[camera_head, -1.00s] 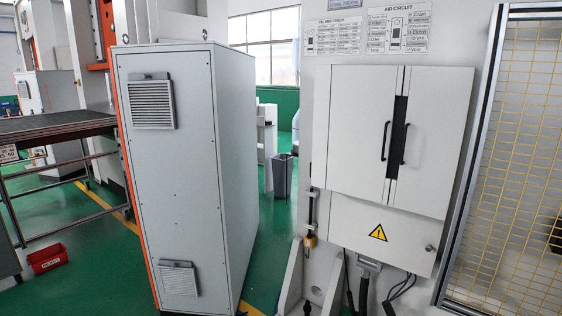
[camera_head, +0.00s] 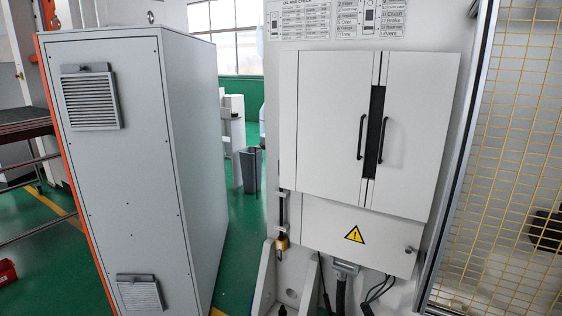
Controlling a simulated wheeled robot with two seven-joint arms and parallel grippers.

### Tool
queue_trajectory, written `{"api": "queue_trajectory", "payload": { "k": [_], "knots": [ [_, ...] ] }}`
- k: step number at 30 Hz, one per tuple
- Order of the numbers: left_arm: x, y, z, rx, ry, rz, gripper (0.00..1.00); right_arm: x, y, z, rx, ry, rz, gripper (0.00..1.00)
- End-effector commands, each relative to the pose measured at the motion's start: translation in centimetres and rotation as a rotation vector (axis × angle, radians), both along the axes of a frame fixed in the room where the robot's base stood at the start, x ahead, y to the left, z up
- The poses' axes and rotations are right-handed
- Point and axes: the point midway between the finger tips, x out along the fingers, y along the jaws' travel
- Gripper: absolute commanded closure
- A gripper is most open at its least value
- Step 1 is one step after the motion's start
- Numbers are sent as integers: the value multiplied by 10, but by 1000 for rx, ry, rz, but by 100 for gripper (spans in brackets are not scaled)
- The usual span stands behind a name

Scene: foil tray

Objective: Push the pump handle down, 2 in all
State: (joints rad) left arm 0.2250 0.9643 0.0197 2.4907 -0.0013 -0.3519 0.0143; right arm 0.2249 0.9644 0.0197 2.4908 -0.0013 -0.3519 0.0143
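I cannot make out a pump handle for sure. A thin dark upright rod (camera_head: 282,207) with a yellow part (camera_head: 281,243) at its lower end is fixed to the left edge of the white machine panel; it is too small to tell what it is. Neither my left nor my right gripper is in view.
A tall grey cabinet (camera_head: 125,190) with vents stands at left. A white double-door cabinet (camera_head: 330,120) with black handles and a warning sign (camera_head: 354,234) stands right of centre. A yellow mesh fence (camera_head: 510,150) closes the right. Green floor (camera_head: 238,255) shows in the gap between the cabinets.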

Motion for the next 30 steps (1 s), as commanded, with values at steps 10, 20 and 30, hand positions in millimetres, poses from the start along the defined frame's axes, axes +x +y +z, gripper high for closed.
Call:
{"api": "queue_trajectory", "payload": {
  "k": [10,20,30],
  "knots": [
    [0,0,0,0,0,0,57,0,0,0,0,0,0,100],
    [0,0,0,0,0,0,57,0,0,0,0,0,0,100],
    [0,0,0,0,0,0,57,0,0,0,0,0,0,100]
  ]
}}
